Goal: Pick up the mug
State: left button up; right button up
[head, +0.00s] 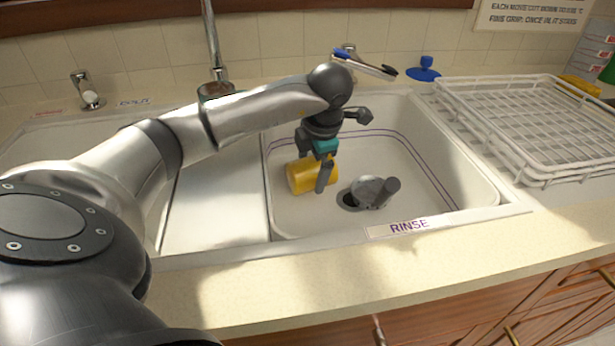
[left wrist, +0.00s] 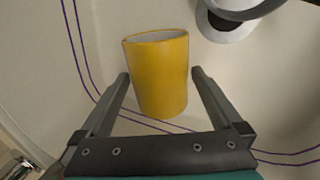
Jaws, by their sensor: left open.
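The yellow mug (head: 301,177) lies on its side in the sink basin marked RINSE. It also shows in the left wrist view (left wrist: 160,75), with its pale open mouth toward the top and no handle visible. My left gripper (head: 314,178) reaches down into the basin at the mug. In the left wrist view its two fingers (left wrist: 160,78) are open, one on each side of the mug, with a narrow gap beside each. The finger in front hides part of the mug in the head view. My right gripper is not in view.
A grey drain piece (head: 372,192) sits right of the mug in the sink basin (head: 440,175). A white wire rack (head: 540,125) stands on the counter at right. The faucet (head: 212,45) rises behind my left arm. A brush (head: 365,65) and a blue stopper (head: 424,69) are at the back.

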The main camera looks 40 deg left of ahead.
pick_arm(q)
jog(key=shift+a+f, duration=0.1)
jog(key=shift+f, duration=0.25)
jog(key=shift+c, duration=0.2)
jog(key=c, duration=1.3)
jog(key=shift+w, duration=0.1)
jog(key=shift+c, duration=1.1)
jog(key=shift+r, duration=0.1)
jog(key=shift+r, duration=0.1)
